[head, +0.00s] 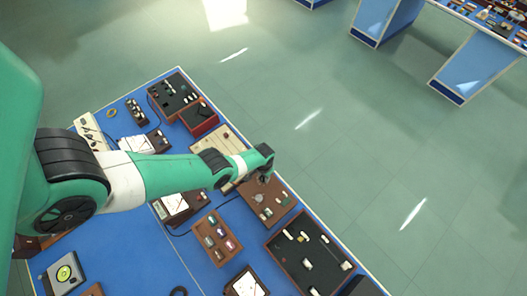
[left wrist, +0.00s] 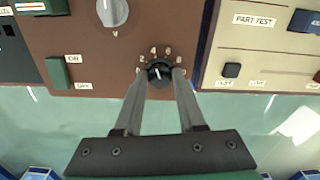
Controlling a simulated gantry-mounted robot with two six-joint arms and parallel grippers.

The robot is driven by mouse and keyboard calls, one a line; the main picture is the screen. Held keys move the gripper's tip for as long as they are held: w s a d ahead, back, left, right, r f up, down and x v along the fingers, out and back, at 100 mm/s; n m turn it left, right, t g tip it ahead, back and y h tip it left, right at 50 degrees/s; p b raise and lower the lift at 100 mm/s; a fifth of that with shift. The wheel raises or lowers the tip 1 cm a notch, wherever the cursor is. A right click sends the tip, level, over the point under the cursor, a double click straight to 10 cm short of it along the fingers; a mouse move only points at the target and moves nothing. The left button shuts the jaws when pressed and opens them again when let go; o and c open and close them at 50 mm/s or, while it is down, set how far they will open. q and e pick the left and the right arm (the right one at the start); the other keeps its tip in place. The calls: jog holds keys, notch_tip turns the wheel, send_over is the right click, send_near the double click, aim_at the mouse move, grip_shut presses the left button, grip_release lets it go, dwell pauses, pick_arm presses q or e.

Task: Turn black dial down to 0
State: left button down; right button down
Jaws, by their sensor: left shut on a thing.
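The black dial (left wrist: 158,74) sits on a brown panel (left wrist: 138,29) in the left wrist view, with numbers such as 2, 4, 6 and 8 printed around it. My left gripper (left wrist: 160,80) is shut on the dial, one finger on each side. The dial's pointer is partly hidden between the fingers, so I cannot tell its exact setting. In the head view the brown panel (head: 278,208) lies near the bench's right edge, and my left gripper (head: 264,178) reaches over its upper end. The right gripper is not in view.
A larger grey knob (left wrist: 112,12) and a green switch (left wrist: 57,73) marked ON are on the same panel. A cream panel (left wrist: 258,60) labelled PART TEST stands beside it. The blue bench (head: 150,262) holds several other instruments; open floor lies past its right edge.

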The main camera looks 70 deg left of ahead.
pick_arm(q)
jog(key=n, duration=1.3)
jog(key=shift+n, duration=0.4)
dwell(0.3)
jog(key=c, duration=0.5)
grip_release()
jog(key=shift+r, duration=0.1)
